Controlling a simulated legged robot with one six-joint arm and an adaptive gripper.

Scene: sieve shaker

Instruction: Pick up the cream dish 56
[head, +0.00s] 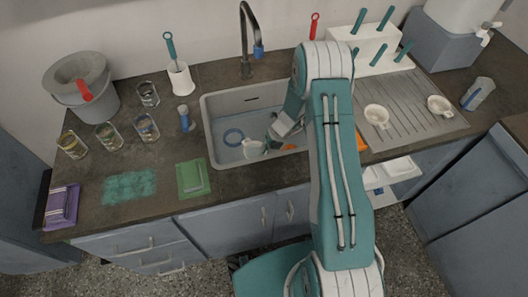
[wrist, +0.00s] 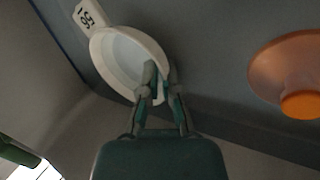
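The cream dish 56 (wrist: 118,52) is a small round bowl with a flat handle tab marked 56 in the wrist view. In the head view the dish (head: 253,149) is inside the sink basin (head: 222,157). My gripper (wrist: 160,76) is at the dish's rim, with one finger inside the bowl and the other outside. The fingers are close together with the rim between them. In the head view my gripper (head: 273,138) is low in the sink, partly behind my arm. I cannot tell whether the dish touches the sink floor.
An orange round object (wrist: 290,70) lies beside the dish. The tap (head: 245,45) stands behind the basin. Two cream dishes (head: 376,116) (head: 440,105) sit on the drainboard at right. Glasses (head: 146,127) stand left of the sink.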

